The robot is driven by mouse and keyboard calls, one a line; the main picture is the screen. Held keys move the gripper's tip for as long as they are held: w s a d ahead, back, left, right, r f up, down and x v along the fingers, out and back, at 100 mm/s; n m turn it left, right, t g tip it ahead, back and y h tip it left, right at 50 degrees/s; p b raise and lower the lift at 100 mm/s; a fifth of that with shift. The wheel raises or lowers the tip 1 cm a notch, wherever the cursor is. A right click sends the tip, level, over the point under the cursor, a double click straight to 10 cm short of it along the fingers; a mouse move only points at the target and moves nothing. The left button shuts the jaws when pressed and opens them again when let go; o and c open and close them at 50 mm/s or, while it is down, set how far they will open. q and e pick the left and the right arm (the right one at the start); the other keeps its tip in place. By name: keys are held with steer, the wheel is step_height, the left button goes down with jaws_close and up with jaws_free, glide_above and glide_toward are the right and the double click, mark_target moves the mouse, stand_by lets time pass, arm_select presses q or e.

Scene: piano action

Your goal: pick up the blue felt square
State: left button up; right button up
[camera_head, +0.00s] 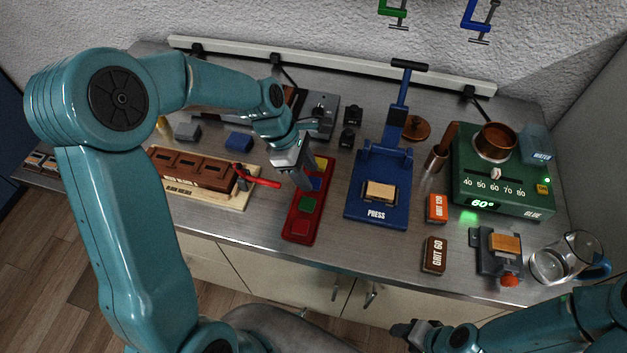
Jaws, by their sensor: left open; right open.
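A red tray (291,235) lies on the metal bench near the middle. It holds a row of felt squares: yellow (321,163) at the far end, then the blue felt square (315,184), green (307,204) and red (300,228). My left gripper (306,182) points down over the tray at the blue felt square and covers part of it. Its jaws are open; whether the fingertips touch the felt I cannot tell. My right gripper (403,331) is open and empty, low in the picture in front of the bench's front edge.
A blue press (370,215) stands right of the tray. A wooden block rack (195,170) with a red-handled tool (258,182) is at left. The green glue heater (505,185) with a copper pot (495,138), sanding blocks and a glass jug (565,258) are at right.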

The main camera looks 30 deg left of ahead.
mark_target(311, 178)
arm_select(q)
steer(key=shift+x, duration=0.95)
steer(key=shift+s+r, duration=0.1)
steer(key=shift+r, duration=0.05)
steer(key=c, duration=0.8)
step_height(311, 178, up, 20)
steer(key=shift+w+p, duration=0.3)
steer(key=shift+p, duration=0.1)
steer(key=shift+w, duration=0.25)
